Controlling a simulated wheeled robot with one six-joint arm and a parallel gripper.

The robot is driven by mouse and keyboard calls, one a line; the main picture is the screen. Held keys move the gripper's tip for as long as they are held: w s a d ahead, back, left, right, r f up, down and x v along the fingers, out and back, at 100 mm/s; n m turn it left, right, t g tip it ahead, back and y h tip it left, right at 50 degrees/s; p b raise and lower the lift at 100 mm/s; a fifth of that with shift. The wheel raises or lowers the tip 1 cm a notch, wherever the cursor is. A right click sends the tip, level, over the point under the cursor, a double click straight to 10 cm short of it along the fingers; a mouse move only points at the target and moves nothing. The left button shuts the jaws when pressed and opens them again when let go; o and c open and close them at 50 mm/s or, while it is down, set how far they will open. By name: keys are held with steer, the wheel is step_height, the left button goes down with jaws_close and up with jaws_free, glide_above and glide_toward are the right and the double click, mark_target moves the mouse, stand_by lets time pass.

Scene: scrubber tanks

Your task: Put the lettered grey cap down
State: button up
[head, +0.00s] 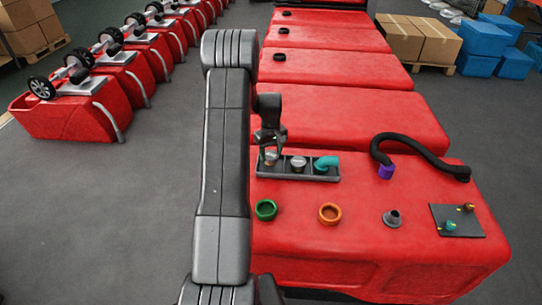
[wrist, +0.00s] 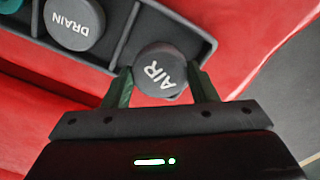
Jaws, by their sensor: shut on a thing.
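A grey cap lettered AIR (wrist: 160,70) is between the two fingers of my gripper (wrist: 163,86), which is shut on it. In the wrist view the cap overlaps an end compartment of the dark divided tray (wrist: 96,59); I cannot tell whether it touches the tray. In the head view my gripper (head: 270,146) points down at the tray's left compartment, with the cap (head: 270,158) below it. A second grey cap, lettered DRAIN (wrist: 75,20), sits in the middle compartment. A teal elbow (head: 326,163) is in the right compartment.
The tray stands on a red tank (head: 380,260). In front lie a green ring (head: 265,210), an orange ring (head: 330,214), a grey fitting (head: 393,218) and a dark plate (head: 470,226) with small fittings. A black hose (head: 425,155) with a purple end lies at right.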

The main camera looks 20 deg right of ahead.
mark_target(271, 155)
steer(key=shift+f, duration=1)
steer(key=shift+f, duration=0.25)
steer(key=o, duration=1.1)
steer(key=shift+r, duration=0.1)
step_height(271, 155, up, 12)
steer(key=shift+r+b, duration=0.2)
steer(key=shift+b, duration=0.55)
steer(key=shift+f, duration=0.1)
